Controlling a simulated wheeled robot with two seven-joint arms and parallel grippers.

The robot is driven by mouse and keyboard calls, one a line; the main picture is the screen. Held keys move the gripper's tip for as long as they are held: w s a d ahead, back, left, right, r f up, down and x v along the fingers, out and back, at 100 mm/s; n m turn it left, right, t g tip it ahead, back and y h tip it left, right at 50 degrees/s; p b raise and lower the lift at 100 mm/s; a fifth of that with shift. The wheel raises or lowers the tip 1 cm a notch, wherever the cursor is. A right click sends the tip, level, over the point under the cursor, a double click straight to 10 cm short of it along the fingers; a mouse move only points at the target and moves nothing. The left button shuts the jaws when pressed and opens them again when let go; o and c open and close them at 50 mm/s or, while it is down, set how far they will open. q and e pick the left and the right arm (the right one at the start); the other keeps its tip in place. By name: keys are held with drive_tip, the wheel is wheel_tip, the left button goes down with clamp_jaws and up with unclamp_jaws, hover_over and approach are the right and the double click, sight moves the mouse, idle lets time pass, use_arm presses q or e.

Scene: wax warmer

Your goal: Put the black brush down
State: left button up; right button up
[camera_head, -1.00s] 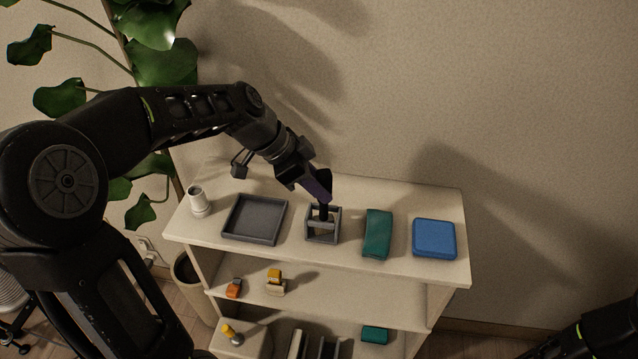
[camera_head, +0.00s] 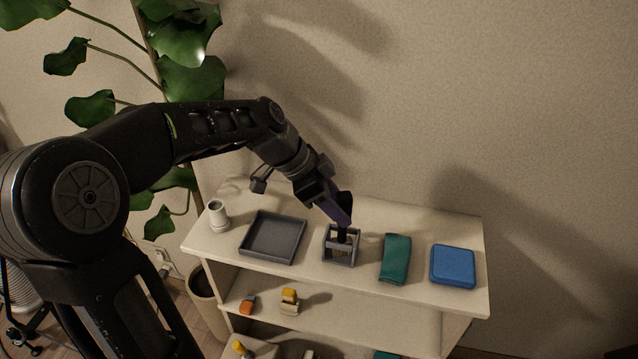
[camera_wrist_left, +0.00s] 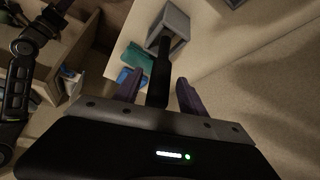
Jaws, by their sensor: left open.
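The black brush (camera_head: 342,235) stands roughly upright in the small grey open-frame holder (camera_head: 328,256) on the shelf top. My left gripper (camera_head: 342,219) is above the holder, fingers pointing down, at the upper end of the brush. In the left wrist view its two purple fingers (camera_wrist_left: 160,78) are spread, with the brush's dark handle (camera_wrist_left: 161,66) between them and a gap on each side. The handle's far end meets the grey holder (camera_wrist_left: 177,23). The brush's lower end is mostly hidden by the holder. My right gripper is not in view.
On the shelf top (camera_head: 380,297), a grey tray (camera_head: 273,237) and a white cup (camera_head: 218,214) are left of the holder. A green folded cloth (camera_head: 395,259) and a blue box (camera_head: 453,265) are right of it. Small items (camera_head: 289,302) stand on the lower shelf. The wall is close behind.

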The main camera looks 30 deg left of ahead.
use_arm(q)
drive_tip(key=b+v, duration=0.1)
drive_tip(key=v, duration=1)
drive_tip(key=shift+a, duration=0.1)
drive_tip(key=shift+s, duration=0.1)
idle(0.4)
